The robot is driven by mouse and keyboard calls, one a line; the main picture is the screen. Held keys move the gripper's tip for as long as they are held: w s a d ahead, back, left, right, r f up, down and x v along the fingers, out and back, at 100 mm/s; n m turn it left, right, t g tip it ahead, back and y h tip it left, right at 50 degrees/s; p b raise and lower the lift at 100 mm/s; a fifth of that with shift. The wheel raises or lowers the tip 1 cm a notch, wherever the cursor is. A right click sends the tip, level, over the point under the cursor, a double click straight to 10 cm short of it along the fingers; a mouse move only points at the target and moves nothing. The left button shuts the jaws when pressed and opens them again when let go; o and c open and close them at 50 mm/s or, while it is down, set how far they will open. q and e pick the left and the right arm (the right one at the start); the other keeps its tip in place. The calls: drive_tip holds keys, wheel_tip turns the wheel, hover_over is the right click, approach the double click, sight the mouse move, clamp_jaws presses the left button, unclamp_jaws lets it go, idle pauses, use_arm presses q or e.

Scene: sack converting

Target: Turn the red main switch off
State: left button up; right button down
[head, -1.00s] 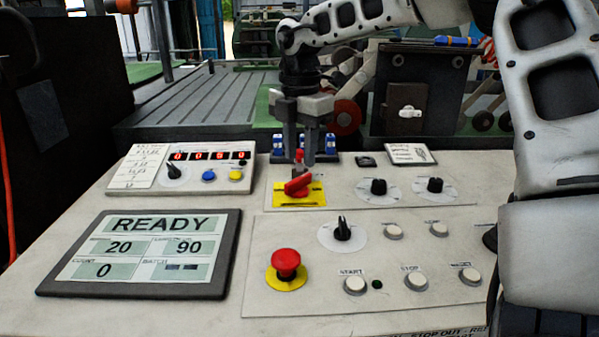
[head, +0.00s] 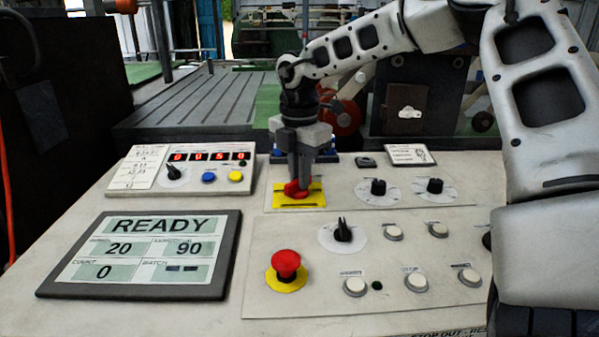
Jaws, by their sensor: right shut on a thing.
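The red main switch (head: 294,190) sits on a yellow plate (head: 313,200) on the sloped control panel. My right gripper (head: 301,182) has come down from above and is shut on the switch's red handle. The fingers cover part of the handle, so its exact angle is hard to tell. The display (head: 150,250) reads READY, with 20, 90 and 0 below. My left gripper is not in view.
A red mushroom button (head: 286,264) on a yellow ring stands in front of the switch. A black selector knob (head: 343,231), two black dials and several white buttons lie to the right. A counter box (head: 190,169) with red digits sits to the left.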

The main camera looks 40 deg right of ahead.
drive_tip(key=shift+n, duration=0.3)
drive_tip(key=n+b, duration=0.2)
drive_tip(key=shift+w+f+n, duration=0.1)
drive_tip(key=shift+n, duration=0.2)
drive_tip(key=n+b, duration=0.1)
drive_tip(key=n, duration=0.4)
drive_tip(key=shift+n, duration=0.3)
drive_tip(key=n, duration=0.4)
drive_tip(key=shift+w+a, duration=0.1)
drive_tip(key=shift+r+n, duration=0.2)
drive_tip(key=shift+n, duration=2.3)
drive_tip(key=c, duration=1.5)
unclamp_jaws()
drive_tip(key=shift+a, duration=0.1)
